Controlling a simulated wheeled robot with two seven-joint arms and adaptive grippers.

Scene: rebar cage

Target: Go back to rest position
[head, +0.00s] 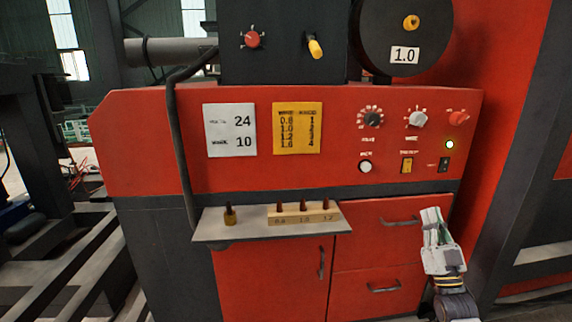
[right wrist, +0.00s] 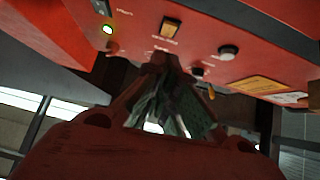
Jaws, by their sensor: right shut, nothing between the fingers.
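My right gripper (head: 432,218) is at the lower right of the head view, in front of the red drawers of the machine. It points upward, is shut and has nothing between its fingers. In the right wrist view its closed fingers (right wrist: 165,75) point toward the machine's control panel and look apart from it. My left gripper is not in view.
The red machine (head: 140,155) fills the middle, with knobs, switches and a lit green lamp (head: 449,144). A black spool (head: 385,25) is above.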

